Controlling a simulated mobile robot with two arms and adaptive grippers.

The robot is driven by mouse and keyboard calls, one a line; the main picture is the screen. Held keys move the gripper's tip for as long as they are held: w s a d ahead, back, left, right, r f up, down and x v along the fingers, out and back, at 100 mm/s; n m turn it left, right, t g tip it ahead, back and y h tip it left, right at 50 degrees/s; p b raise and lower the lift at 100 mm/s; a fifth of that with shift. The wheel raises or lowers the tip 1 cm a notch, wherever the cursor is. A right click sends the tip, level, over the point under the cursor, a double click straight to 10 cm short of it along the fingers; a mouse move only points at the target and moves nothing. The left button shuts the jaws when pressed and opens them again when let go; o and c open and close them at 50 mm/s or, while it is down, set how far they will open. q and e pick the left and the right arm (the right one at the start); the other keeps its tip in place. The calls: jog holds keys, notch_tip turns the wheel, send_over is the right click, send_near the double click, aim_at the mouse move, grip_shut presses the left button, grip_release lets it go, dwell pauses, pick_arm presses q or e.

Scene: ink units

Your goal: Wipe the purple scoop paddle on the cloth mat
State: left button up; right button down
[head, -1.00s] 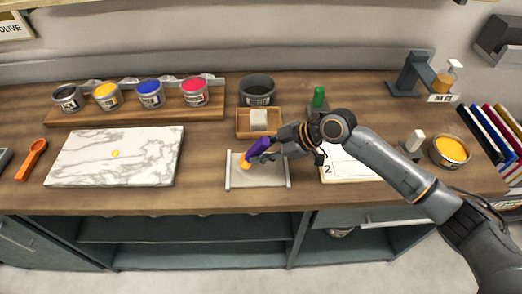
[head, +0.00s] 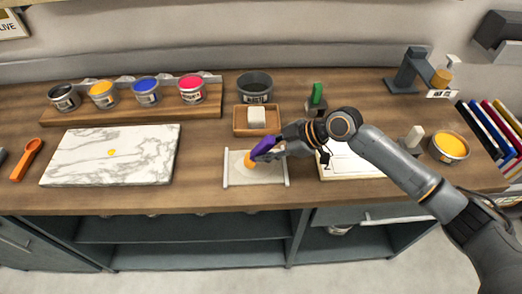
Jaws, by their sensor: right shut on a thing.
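The purple scoop paddle (head: 263,147) is in my right gripper (head: 272,151), which is shut on it. The paddle's lower end carries orange-yellow ink (head: 249,159) and is over the cloth mat, seeming to touch it, though exact contact is hard to tell. The cloth mat (head: 256,179) is pale, with a bar along each side, and lies near the counter's front edge. A faint yellowish smear shows on the mat by the paddle's tip. My left gripper is not in view.
A marble slab (head: 110,165) with a yellow dab lies left of the mat, and an orange scoop (head: 27,158) beyond it. A wooden tray with a white block (head: 256,118) sits behind the mat. Ink cans stand on a wooden board (head: 130,113). A yellow can (head: 449,147) stands right.

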jog(key=shift+d+f+b, duration=0.2)
jog(key=shift+d+b, duration=0.3)
jog(key=shift+d, duration=1.05)
jog(key=shift+d+r, duration=0.1)
jog(key=shift+d, duration=0.95)
jog(key=shift+a+r, duration=0.1)
jog(key=shift+a, duration=0.5)
jog(key=shift+a+p, duration=0.35)
jog(key=shift+a, duration=2.55)
jog(key=shift+d+b, duration=0.75)
jog(key=shift+d, duration=2.75)
notch_tip(320, 180, up, 6)
jog(key=p, duration=0.4)
